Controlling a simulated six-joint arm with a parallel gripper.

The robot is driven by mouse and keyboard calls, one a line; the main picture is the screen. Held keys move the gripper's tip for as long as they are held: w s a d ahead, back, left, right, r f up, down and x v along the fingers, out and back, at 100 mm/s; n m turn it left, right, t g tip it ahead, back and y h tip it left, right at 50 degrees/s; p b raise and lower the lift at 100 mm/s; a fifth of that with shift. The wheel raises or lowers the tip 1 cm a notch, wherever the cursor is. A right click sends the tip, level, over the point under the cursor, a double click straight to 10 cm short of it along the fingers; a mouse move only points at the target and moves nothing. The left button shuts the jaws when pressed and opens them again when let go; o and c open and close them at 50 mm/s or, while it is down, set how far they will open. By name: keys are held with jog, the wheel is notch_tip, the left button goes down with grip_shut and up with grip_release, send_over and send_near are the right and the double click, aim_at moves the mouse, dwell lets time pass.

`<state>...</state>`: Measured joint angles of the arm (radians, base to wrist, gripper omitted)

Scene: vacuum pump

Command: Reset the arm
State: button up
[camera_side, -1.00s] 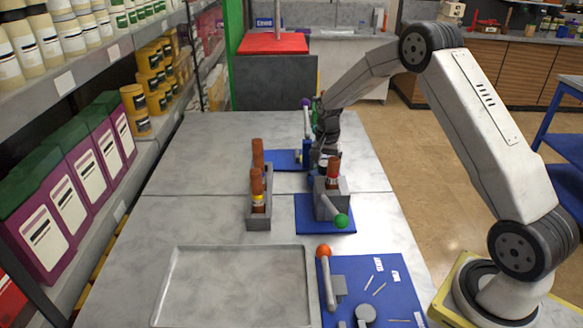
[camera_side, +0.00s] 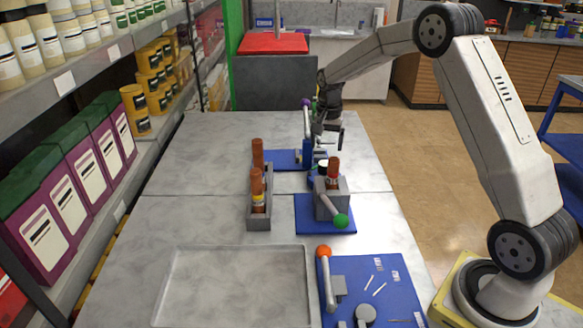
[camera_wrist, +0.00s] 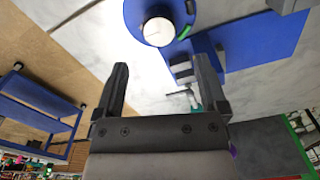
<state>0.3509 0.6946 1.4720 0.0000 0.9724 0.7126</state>
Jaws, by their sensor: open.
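My gripper (camera_side: 333,132) is open and empty in the side view, pointing down above the rear blue plate (camera_side: 284,159). It stands beside the lever with the purple ball (camera_side: 305,104). In the wrist view my gripper (camera_wrist: 162,70) shows two spread fingers with nothing held between them. A round part with a white top (camera_wrist: 158,30) lies beyond the fingers there, apart from them. In the side view, a grey holder (camera_side: 331,197) with a brown bottle (camera_side: 333,173) and a green-ball lever (camera_side: 340,221) stands in front of the gripper on a blue plate.
A grey rack (camera_side: 258,222) holds brown bottles (camera_side: 257,190). An empty grey tray (camera_side: 235,290) lies at the front. A blue board (camera_side: 385,290) carries an orange-ball lever (camera_side: 324,251) and small parts. Stocked shelves (camera_side: 65,95) line the left. The rear left tabletop is clear.

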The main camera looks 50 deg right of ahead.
aim_at(324, 163)
notch_tip(324, 163, down, 7)
jog(key=shift+f, duration=0.2)
jog(key=shift+a+r+n, duration=0.1)
jog(key=shift+n, duration=2.2)
jog(key=shift+w+n, duration=0.1)
jog(key=shift+n, duration=2.2)
jog(key=shift+a+n, duration=0.15)
jog(key=shift+n, duration=4.05)
